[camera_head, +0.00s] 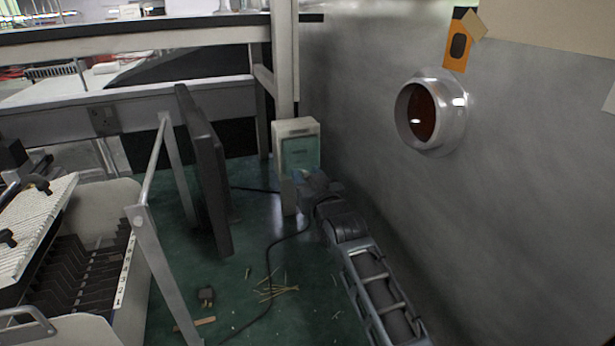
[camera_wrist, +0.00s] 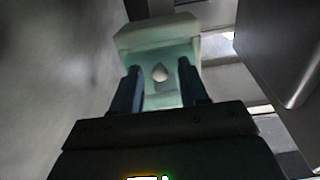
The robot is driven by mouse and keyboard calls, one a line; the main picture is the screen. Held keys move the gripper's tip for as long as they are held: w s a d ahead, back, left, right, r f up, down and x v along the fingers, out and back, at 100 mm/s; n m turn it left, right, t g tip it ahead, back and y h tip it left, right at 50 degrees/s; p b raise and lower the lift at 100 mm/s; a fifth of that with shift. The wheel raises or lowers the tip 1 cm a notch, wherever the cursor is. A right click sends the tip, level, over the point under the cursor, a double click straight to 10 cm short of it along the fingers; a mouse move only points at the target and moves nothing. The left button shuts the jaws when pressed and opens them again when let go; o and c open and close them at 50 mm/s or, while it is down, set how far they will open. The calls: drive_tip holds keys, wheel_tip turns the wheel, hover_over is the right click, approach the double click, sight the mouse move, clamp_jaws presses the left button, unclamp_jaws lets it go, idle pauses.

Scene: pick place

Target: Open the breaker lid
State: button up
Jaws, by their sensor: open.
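The breaker box (camera_head: 285,132) is a pale box with a greenish see-through lid (camera_head: 301,152) on its front, mounted by a metal post. The lid looks closed. My gripper (camera_head: 304,176) is at the lower front of the box, partly covering it. In the wrist view the box (camera_wrist: 152,36) is straight ahead, with its green lid (camera_wrist: 163,95) behind my fingers. My gripper (camera_wrist: 159,88) is open, one dark finger on each side of a small grey oval part (camera_wrist: 160,72). I cannot tell whether the fingers touch the lid.
A grey wall (camera_head: 375,65) with a round metal port (camera_head: 448,118) stands close on the right. A dark upright panel (camera_head: 205,165) and a metal rail (camera_head: 160,255) stand left. A cable (camera_head: 268,270) and thin sticks (camera_head: 275,291) lie on the green floor.

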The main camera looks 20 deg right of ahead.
clamp_jaws()
idle(0.3)
idle(0.4)
